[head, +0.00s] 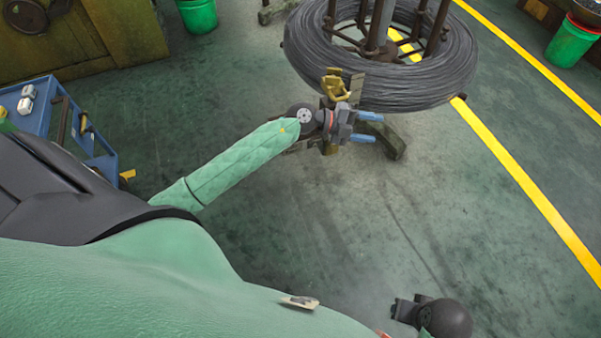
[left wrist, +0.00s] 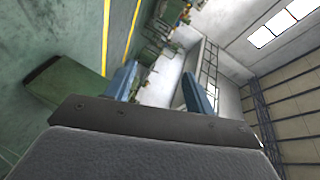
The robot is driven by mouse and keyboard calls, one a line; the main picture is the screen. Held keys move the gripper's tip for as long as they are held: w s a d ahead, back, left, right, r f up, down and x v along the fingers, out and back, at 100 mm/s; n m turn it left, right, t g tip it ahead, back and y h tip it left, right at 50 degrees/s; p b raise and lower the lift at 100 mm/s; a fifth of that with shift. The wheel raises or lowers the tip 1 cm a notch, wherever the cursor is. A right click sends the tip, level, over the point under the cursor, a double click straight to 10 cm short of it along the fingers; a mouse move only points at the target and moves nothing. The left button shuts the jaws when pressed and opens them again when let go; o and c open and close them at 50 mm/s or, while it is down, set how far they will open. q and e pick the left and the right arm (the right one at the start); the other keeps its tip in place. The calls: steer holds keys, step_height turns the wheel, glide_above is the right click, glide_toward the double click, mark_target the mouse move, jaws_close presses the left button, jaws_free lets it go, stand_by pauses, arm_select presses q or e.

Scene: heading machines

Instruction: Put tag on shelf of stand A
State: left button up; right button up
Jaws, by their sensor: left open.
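The stand (head: 397,148) holds a big coil of grey wire (head: 440,90); I cannot read a letter on it. A small yellow bracket-like piece (head: 335,88) shows at the coil's near left side, just above my left wrist; I cannot tell if it is the shelf. My left gripper (head: 366,127) is open beside the stand, under the coil's near edge. Its blue fingers (left wrist: 160,88) stand apart with nothing between them in the left wrist view. A small pale flat piece (head: 300,302) shows against my green front; I cannot tell if it is the tag. My right wrist shows low in the head view, its fingers hidden.
A blue cart (head: 40,110) with small white items stands at the left. Green buckets (head: 197,14) (head: 572,45) stand at the back. An old machine (head: 95,40) is at the back left. Yellow lines (head: 530,185) cross the floor at right; the floor in front is clear.

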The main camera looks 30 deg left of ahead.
arm_select(q)
steer(key=s+a+r+n+t+y, duration=0.25)
steer(key=r+n+t+y, duration=0.35)
steer(key=n+t, duration=0.65)
steer(key=s+a+f+n+g+y, duration=0.45)
steer(key=s+f+n+y, duration=0.35)
steer(key=n, duration=0.3)
steer(key=s+d+f+g, duration=0.2)
steer(key=s+f+g, duration=0.1)
steer(key=s, duration=0.6)
steer(key=s+d+f+n+g+h, duration=0.1)
steer(key=s+d+f+g, duration=0.1)
steer(key=s+f+g, duration=0.2)
steer(key=s+d+f+g, duration=0.2)
steer(key=s+f+g, duration=0.2)
steer(key=s, duration=0.9)
steer(key=shift+s+g+h, duration=0.3)
steer(key=shift+g+h, duration=0.1)
steer(key=shift+g, duration=0.8)
